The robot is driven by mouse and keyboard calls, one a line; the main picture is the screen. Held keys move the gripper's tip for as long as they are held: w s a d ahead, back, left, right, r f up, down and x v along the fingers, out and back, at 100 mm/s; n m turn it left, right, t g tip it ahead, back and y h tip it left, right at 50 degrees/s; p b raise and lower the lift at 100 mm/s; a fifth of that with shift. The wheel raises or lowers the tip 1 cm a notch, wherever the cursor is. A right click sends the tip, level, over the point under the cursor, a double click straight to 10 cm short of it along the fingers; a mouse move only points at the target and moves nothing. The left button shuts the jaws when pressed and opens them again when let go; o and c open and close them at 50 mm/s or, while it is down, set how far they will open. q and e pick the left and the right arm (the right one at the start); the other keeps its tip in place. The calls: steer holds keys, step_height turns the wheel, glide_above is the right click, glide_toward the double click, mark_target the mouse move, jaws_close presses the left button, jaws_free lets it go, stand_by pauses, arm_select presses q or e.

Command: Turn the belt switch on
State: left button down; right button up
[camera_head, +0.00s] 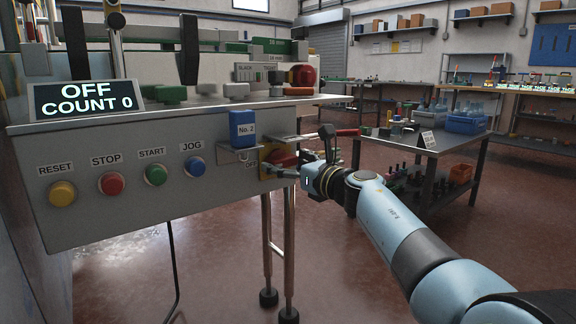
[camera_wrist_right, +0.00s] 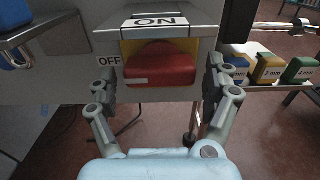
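The belt switch is a red knob (camera_wrist_right: 160,66) on a yellow plate at the right end of the grey control panel (camera_head: 120,220). In the wrist view the ON label (camera_wrist_right: 155,22) is above it and the OFF label (camera_wrist_right: 109,61) is to its left. A pale mark on the knob lies on its left side, towards OFF. My right gripper (camera_wrist_right: 162,92) has its fingers apart, one on each side of the knob, with small gaps visible. It also shows at the switch in the head view (camera_head: 290,171). A display (camera_head: 86,98) reads OFF, COUNT 0. My left gripper is out of view.
The panel also has a yellow RESET (camera_head: 62,194), red STOP (camera_head: 112,184), green START (camera_head: 155,174) and blue JOG button (camera_head: 195,166). A blue No. 2 block (camera_head: 243,128) sits just left of the switch. A workbench (camera_head: 440,150) stands behind my right arm.

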steer(key=c, duration=0.8)
steer(key=shift+c, duration=0.2)
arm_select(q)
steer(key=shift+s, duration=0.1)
arm_select(e)
steer(key=shift+r+m+p, duration=0.1)
steer(key=shift+m+p, duration=0.45)
steer(key=shift+m, duration=0.45)
steer(key=m+p, duration=0.1)
steer(key=m, duration=0.2)
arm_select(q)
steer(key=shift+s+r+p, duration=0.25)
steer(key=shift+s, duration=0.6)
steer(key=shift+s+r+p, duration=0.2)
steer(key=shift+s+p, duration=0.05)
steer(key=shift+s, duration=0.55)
arm_select(e)
steer(key=shift+m, duration=0.9)
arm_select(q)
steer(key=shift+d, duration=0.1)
arm_select(e)
steer(key=shift+f, duration=0.2)
steer(key=o, duration=1.2)
steer(key=shift+c, duration=0.2)
